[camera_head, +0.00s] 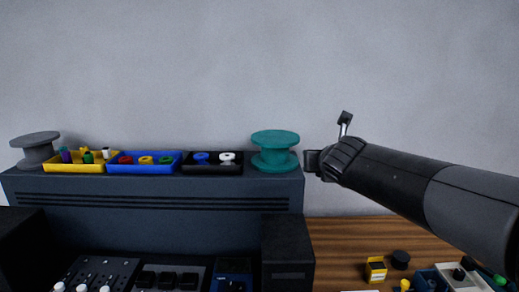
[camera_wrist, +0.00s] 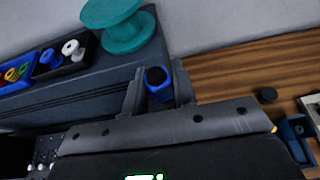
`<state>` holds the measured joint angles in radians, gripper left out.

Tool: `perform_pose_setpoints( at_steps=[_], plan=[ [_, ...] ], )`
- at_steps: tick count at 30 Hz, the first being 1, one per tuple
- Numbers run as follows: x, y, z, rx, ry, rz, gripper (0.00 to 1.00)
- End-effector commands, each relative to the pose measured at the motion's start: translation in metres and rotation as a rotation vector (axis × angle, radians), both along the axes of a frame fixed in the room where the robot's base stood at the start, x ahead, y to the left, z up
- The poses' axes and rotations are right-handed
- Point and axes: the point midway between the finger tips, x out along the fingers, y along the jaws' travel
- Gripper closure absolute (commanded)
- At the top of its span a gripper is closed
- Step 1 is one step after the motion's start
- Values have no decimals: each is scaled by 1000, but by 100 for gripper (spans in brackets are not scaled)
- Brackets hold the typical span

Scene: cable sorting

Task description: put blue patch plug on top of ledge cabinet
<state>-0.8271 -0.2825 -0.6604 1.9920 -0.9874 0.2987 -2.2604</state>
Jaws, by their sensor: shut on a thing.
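The blue patch plug (camera_wrist: 160,92), with a black round end, sits between the two fingers of my gripper (camera_wrist: 158,90) in the wrist view. The gripper is shut on it. In the head view my gripper (camera_head: 313,161) is at the right end of the dark ledge cabinet (camera_head: 150,188), about level with its top; the plug cannot be made out there. The wrist view shows the cabinet (camera_wrist: 85,82) to the left of the plug.
On the cabinet top stand a grey spool (camera_head: 37,150), a yellow tray (camera_head: 75,168), a blue tray (camera_head: 145,169), a black tray (camera_head: 212,170) and a teal spool (camera_head: 275,152) near the right end. Below right is a wooden table (camera_head: 340,240) with a yellow-black block (camera_head: 376,269).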

Motion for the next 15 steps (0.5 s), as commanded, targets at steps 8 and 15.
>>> perform_pose_setpoints(
  at_steps=[8,15],
  plan=[
    [0,11,-6,-4,1,14,100],
    [12,51,-31,-8,3,5,100]
  ],
)
